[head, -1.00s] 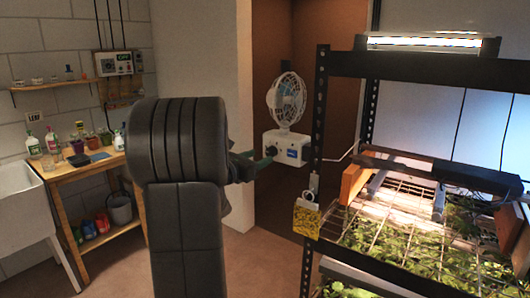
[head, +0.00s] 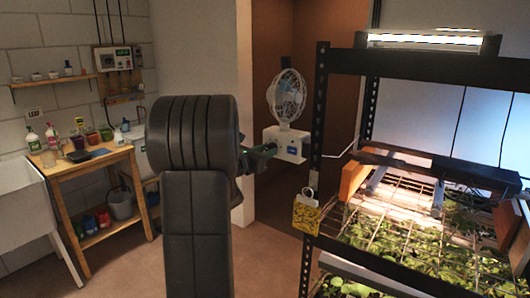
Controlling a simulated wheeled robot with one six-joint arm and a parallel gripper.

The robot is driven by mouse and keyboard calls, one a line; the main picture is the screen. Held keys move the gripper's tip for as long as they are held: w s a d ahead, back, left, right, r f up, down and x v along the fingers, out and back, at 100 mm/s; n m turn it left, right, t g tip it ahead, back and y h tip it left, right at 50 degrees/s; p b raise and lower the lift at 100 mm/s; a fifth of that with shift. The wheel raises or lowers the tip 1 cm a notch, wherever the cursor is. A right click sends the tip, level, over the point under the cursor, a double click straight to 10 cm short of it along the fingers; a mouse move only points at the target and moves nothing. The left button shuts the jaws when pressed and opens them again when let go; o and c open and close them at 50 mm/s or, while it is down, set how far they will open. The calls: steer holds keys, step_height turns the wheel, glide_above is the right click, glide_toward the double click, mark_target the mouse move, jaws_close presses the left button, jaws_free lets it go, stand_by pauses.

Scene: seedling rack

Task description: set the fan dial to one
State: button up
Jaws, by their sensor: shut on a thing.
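The white fan (head: 287,95) with its round grille stands on a white control box (head: 290,148) in the brown recess behind the rack post. A small blue label shows on the box front. My gripper (head: 270,150) reaches the left part of the box front, where the dark dial is, and is shut on the dial. The jaws cover the dial, so its pointer and setting cannot be read. My dark arm hides part of the view left of the box.
The black seedling rack (head: 314,150) stands close on the right, with a yellow tag (head: 306,216) hanging on its post. A wooden bench (head: 88,168) with bottles and pots is at the left. Bare floor (head: 265,265) lies between.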

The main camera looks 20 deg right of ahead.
steer(key=shift+f+b, duration=0.1)
steer(key=shift+b, duration=0.3)
steer(key=shift+m+b, duration=4.8)
steer(key=shift+b, duration=3.4)
steer(key=o, duration=1)
steer(key=shift+s, duration=0.1)
